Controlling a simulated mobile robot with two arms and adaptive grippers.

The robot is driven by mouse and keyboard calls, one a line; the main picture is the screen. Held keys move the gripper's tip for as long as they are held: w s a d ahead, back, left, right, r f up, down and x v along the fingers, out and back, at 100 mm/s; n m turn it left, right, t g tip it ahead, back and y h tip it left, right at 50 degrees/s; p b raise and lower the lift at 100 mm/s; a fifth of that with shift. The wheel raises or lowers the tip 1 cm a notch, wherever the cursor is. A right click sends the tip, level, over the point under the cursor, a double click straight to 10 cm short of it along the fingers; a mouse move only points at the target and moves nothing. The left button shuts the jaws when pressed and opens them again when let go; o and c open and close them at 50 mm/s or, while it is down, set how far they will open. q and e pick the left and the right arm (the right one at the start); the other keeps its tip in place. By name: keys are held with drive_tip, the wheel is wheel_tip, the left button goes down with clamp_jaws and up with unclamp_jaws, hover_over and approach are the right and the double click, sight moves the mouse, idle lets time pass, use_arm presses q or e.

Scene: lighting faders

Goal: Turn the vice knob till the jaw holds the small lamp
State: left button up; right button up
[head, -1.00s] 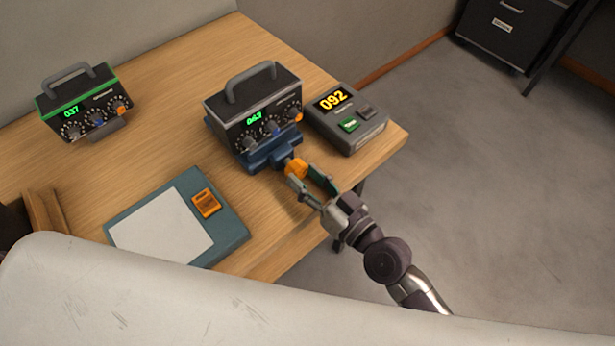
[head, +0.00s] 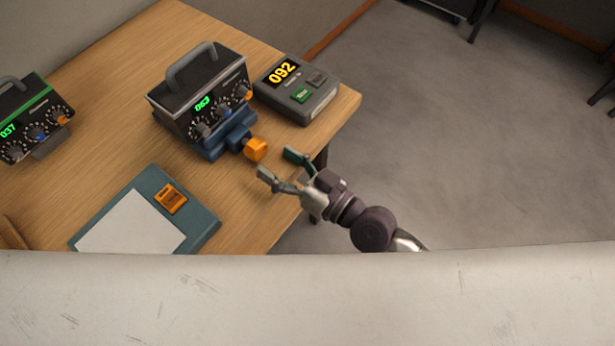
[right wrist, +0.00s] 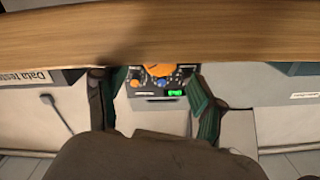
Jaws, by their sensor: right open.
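A blue vice (head: 213,150) stands on the wooden table near its right side, with an orange knob (head: 256,149) on its front. A dark box with a handle, dials and a green display (head: 190,95) sits on or in the vice; I cannot make out the jaw's contact. No small lamp is recognisable. My right gripper (head: 277,163) is open and empty, just in front of the knob and apart from it. In the right wrist view the orange knob (right wrist: 158,69) lies between the open fingers, farther out. My left gripper is not in view.
A grey unit reading 092 (head: 318,103) stands right of the vice. A similar green-edged box (head: 40,103) stands at the left. A teal board with a white sheet (head: 85,238) and orange switch lies in front. The table (head: 115,130) is clear between them.

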drive_tip(key=v, duration=0.9)
drive_tip(key=shift+d, duration=0.1)
